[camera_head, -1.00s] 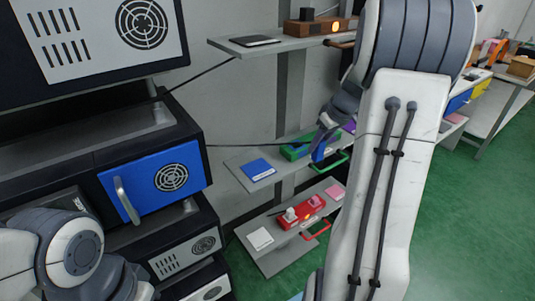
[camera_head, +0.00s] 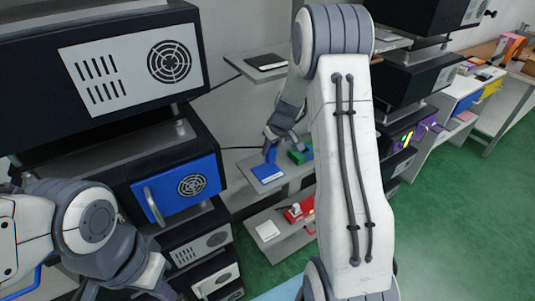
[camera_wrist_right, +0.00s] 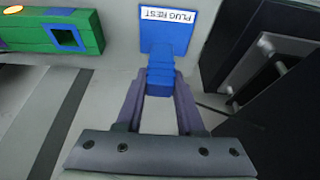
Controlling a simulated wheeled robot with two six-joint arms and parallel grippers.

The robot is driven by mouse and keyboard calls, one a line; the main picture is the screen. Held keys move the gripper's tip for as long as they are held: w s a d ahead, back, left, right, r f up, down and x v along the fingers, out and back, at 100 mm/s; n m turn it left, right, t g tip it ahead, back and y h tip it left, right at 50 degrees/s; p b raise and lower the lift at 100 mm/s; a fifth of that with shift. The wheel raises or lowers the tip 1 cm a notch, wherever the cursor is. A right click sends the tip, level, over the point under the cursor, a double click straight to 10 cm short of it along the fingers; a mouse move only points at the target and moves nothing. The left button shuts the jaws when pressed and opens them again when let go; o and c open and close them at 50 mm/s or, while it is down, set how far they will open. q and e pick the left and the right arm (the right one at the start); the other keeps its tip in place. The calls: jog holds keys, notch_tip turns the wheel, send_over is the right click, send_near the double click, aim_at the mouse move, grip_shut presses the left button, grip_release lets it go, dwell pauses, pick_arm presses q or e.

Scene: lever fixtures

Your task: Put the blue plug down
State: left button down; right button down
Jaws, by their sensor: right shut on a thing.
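My right gripper (camera_head: 273,137) is shut on the blue plug (camera_head: 271,153). In the right wrist view the blue plug (camera_wrist_right: 160,78) sits between the two dark fingers. Its far end overlaps the blue pad (camera_wrist_right: 172,22) marked PLUG REST. This pad (camera_head: 268,174) lies on the middle shelf, with the plug above or on it; I cannot tell whether they touch. My left gripper (camera_head: 150,282) is at the lower left edge, mostly cut off, and its jaws cannot be made out.
A green block (camera_head: 300,154) with a socket stands right of the pad; it also shows in the right wrist view (camera_wrist_right: 55,28). A red block (camera_head: 297,211) and a white pad (camera_head: 267,231) are on the lower shelf. A blue door (camera_head: 178,190) with a handle is at left.

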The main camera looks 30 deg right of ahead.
aim_at(267, 158)
jog(key=shift+w+a+f, duration=0.35)
jog(key=shift+w+f, duration=0.1)
jog(key=shift+f, duration=1.9)
jog(key=shift+f+b, duration=0.15)
jog(key=shift+b, duration=0.25)
jog(key=c, duration=0.5)
grip_release()
